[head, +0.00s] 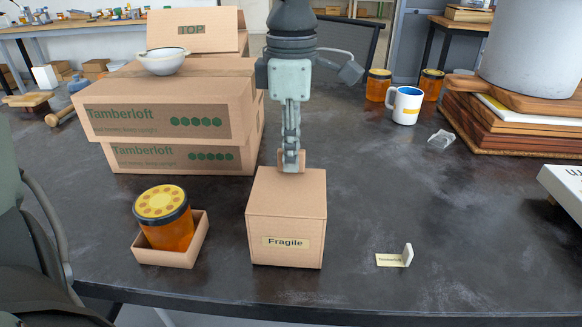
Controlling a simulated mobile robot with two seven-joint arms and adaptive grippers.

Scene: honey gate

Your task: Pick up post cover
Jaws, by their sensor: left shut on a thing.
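The post cover seems to be the tan cardboard box (286,222) with a "Fragile" label, at the front middle of the dark table in the head view. It stands upright. My left gripper (291,163) points straight down over its top and is shut on the small tan tab at the top rear of the box. The fingers partly hide this tab. I cannot tell whether the box's base touches the table. What is under or inside the box is hidden. My right gripper is not in view.
An orange jar (165,217) sits tilted in a small open tray (198,240) just left of the box. Stacked Tamberloft cartons (165,110) stand behind. A small card (393,258) lies to the right. A white mug (404,105) stands farther back. The table right of the box is mostly clear.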

